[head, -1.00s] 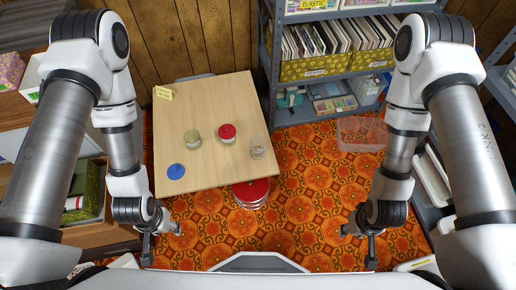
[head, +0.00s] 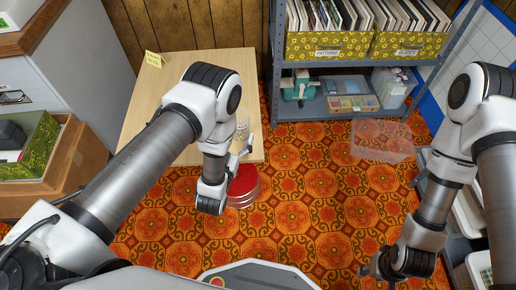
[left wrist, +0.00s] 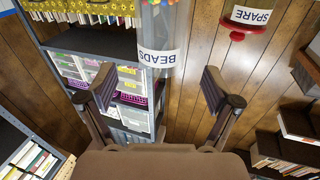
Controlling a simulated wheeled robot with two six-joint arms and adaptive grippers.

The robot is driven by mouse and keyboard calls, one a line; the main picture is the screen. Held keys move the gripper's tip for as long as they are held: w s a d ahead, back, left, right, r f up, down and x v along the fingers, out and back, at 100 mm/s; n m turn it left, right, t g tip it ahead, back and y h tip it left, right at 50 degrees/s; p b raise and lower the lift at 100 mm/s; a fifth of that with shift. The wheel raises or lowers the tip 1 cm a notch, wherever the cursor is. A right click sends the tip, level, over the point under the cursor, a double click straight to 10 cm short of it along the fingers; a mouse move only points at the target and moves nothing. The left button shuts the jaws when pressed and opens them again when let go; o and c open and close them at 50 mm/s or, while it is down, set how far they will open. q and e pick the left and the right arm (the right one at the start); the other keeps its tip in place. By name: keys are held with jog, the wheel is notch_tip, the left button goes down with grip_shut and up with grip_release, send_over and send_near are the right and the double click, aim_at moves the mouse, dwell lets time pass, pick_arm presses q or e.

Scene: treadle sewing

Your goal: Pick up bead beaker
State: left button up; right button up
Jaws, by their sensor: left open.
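The bead beaker (left wrist: 165,30) is a clear cylinder with coloured beads and a white "BEADS" label. It appears upside down at the top of the left wrist view, ahead of and between the finger lines. In the head view the beaker (head: 242,130) shows partly at the table's right edge, behind my left arm. My left gripper (left wrist: 160,88) is open with nothing between its fingers; in the head view it (head: 240,155) is close to the beaker, at the table's front right corner. My right gripper (head: 374,266) is low at right, its jaws unclear.
The wooden table (head: 135,105) carries a yellow note (head: 153,59); my left arm hides much of its top. A red-topped round stack (head: 243,187) stands by its front edge. A "SPARE" jar (left wrist: 250,17) is at upper right in the wrist view. A clear bin (head: 381,140) is on the floor.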

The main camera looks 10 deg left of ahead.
aim_at(238, 135)
pick_arm(q)
jog(key=f, duration=0.4)
jog(key=shift+s+d+f+b, duration=0.1)
jog(key=shift+s+d+b, duration=0.05)
jog(key=shift+s+b, duration=0.25)
jog(key=shift+f, duration=0.2)
jog(key=w+b, duration=0.2)
jog(key=w, duration=0.5)
jog(key=shift+w+b, duration=0.1)
jog(key=shift+b, duration=0.25)
jog(key=shift+w, duration=0.15)
jog(key=shift+r, duration=0.1)
jog(key=c, duration=1.3)
pick_arm(e)
jog(key=f, duration=0.5)
jog(key=shift+a+f, duration=0.15)
jog(key=shift+a, duration=0.05)
